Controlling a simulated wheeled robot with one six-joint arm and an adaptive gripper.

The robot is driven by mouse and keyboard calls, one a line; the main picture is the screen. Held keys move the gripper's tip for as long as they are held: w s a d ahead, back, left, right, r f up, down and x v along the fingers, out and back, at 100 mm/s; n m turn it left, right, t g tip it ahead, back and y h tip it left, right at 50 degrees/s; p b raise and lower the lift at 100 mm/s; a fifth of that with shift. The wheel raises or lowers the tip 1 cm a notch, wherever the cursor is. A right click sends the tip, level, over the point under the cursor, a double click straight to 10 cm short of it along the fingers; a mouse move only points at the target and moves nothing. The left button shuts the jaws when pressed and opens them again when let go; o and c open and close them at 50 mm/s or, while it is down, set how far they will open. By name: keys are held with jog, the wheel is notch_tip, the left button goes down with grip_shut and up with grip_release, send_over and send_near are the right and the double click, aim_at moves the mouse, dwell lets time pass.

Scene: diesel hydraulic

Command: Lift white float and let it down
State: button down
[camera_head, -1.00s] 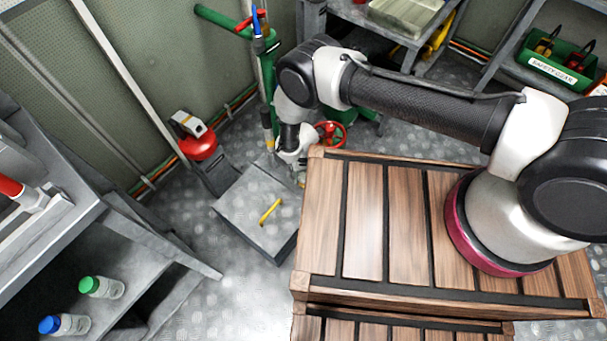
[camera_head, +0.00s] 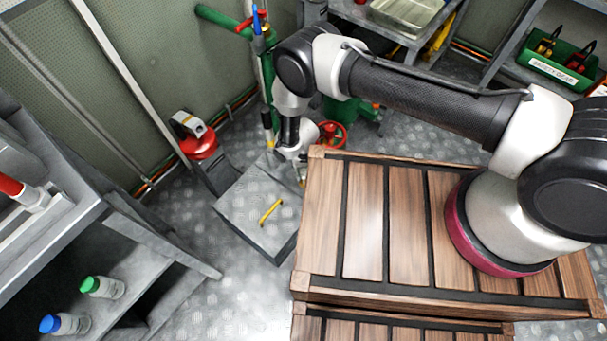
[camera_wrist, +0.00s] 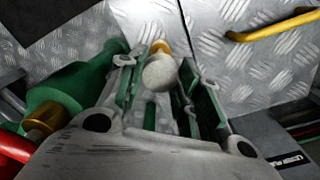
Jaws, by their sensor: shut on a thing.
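The white float (camera_wrist: 160,74) is a small pale ball between the fingers of my gripper (camera_wrist: 165,68) in the wrist view. The gripper is shut on it. A yellow-orange piece (camera_wrist: 160,46) shows just beyond the ball. The float cannot be made out there, and the fingertips are small and partly hidden.
A grey metal box (camera_head: 240,228) with a yellow handle (camera_head: 271,212) lies left of my gripper. The slatted wooden crate (camera_head: 310,220) is close on the right. A red handwheel (camera_head: 331,134) and green pipework (camera_head: 267,85) stand behind.

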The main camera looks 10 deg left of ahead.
notch_tip(320, 180, up, 5)
jog(key=shift+f, duration=0.2)
jog(key=c, duration=1)
grip_release()
notch_tip(320, 180, up, 12)
jog(key=shift+f, duration=0.1)
